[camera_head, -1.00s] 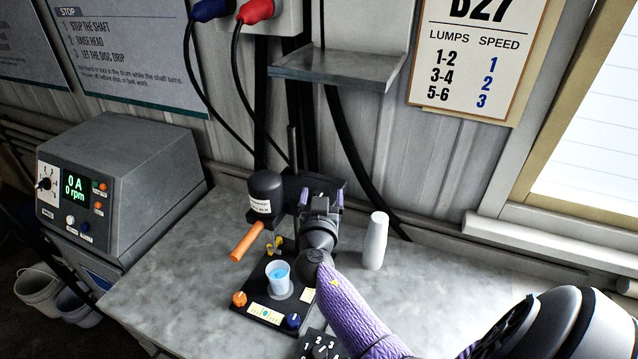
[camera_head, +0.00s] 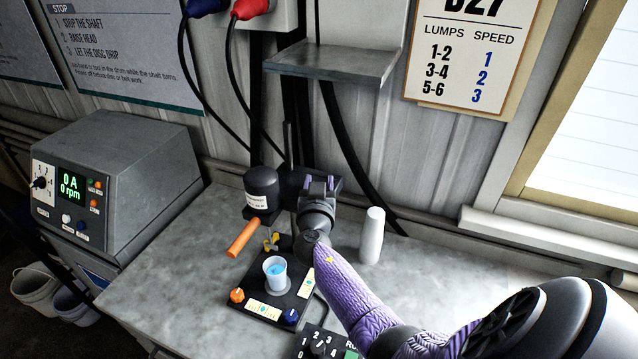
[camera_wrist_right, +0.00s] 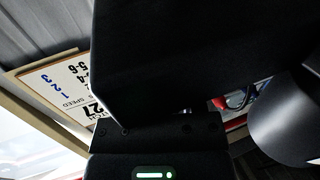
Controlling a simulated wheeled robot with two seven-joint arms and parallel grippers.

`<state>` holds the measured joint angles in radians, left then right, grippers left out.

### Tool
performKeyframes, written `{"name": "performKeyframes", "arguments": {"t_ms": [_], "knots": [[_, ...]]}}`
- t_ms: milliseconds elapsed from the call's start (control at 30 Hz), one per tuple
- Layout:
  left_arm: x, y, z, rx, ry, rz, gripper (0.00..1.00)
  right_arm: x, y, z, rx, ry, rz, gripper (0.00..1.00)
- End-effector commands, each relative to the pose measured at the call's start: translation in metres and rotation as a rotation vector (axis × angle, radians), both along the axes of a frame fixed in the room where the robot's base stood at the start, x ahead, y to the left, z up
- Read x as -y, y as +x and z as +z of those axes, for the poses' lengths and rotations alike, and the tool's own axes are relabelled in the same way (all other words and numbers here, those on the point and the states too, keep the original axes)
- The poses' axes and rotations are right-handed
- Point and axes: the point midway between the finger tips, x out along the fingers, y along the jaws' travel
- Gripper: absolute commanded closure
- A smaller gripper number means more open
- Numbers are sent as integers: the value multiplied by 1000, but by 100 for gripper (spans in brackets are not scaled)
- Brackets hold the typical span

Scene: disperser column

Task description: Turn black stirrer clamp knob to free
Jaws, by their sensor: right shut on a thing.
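The black stirrer (camera_head: 262,188), a cylinder with a white label, stands at the back of the bench on a dark stand with a vertical rod (camera_head: 288,145). My right gripper (camera_head: 319,184) reaches in from the lower right, and its purple fingers are shut against the right side of the stand's dark head. The black clamp knob is hidden behind the gripper and cannot be made out separately. In the right wrist view, a large black surface (camera_wrist_right: 190,50) fills the middle and no fingertips or knob show. My left gripper is not in view.
A cup of blue liquid (camera_head: 274,268) sits on the black base, below an orange handle (camera_head: 243,238). A metal shelf (camera_head: 332,62) hangs above. A control box (camera_head: 118,180) is at left.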

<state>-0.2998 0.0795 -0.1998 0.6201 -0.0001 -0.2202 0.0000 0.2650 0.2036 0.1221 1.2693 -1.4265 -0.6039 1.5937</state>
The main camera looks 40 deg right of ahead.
Motion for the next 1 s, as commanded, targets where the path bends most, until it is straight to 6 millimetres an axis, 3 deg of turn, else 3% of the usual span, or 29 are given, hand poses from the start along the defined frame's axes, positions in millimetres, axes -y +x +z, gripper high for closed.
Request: {"name": "performKeyframes", "arguments": {"t_ms": [367, 1000], "knots": [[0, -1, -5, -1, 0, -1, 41, -1, 1, -1, 0, -1, 88, 100], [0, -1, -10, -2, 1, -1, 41, -8, 4, 0, -3, -4, 657, 100]]}}
